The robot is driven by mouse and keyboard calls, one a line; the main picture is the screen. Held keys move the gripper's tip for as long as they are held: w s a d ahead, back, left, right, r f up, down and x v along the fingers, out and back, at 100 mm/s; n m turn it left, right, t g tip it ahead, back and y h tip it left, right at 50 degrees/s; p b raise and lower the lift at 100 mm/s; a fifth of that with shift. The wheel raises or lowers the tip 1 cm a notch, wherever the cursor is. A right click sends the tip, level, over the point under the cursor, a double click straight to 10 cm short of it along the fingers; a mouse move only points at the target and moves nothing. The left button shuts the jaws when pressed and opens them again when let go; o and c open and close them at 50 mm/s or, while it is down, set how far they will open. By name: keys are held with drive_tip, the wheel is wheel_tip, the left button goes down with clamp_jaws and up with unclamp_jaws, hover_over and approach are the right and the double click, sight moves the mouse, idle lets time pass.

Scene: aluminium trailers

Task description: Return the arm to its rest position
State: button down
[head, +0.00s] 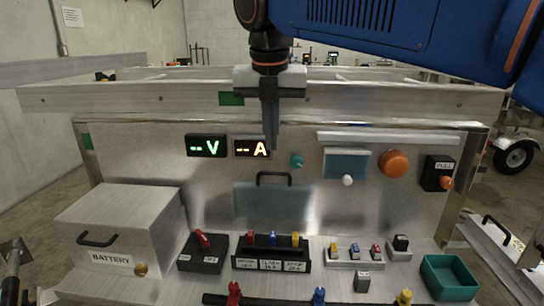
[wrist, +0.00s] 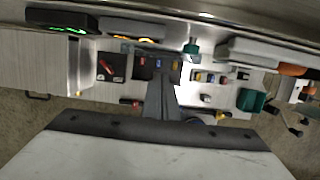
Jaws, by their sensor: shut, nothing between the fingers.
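My gripper (head: 271,143) hangs from my blue arm in the upper middle of the head view, pointing down. Its fingers are shut with nothing between them. It is in front of the upright metal panel, just right of the orange "A" display (head: 252,148) and left of the teal knob (head: 297,160). In the wrist view the closed fingers (wrist: 162,88) point toward the row of switches. I cannot tell how far the fingertips are from the panel.
A battery box (head: 120,235) stands at the left. A red switch (head: 203,240), a three-switch block (head: 270,253) and a green tray (head: 449,276) sit on the shelf. An orange button (head: 394,164) and a PULL knob (head: 447,183) are on the panel's right. A metal beam (head: 150,97) runs behind my gripper.

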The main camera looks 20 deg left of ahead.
drive_tip(key=d+f+m, duration=0.4)
drive_tip(key=d+m, duration=0.5)
drive_tip(key=d, duration=0.5)
drive_tip(key=d+f+m, duration=0.4)
drive_tip(key=d+m, duration=0.5)
drive_tip(key=d, duration=0.6)
drive_tip(key=s+d+f+m+t, duration=0.1)
drive_tip(key=s+d+f+m, duration=0.6)
drive_tip(key=d+f+m, duration=0.2)
drive_tip(key=s+d+f+m+t, duration=0.1)
drive_tip(key=s+d+f+m, duration=0.7)
drive_tip(key=f+m, duration=0.3)
drive_tip(key=shift+d+m+h, duration=0.3)
drive_tip(key=shift+d, duration=0.1)
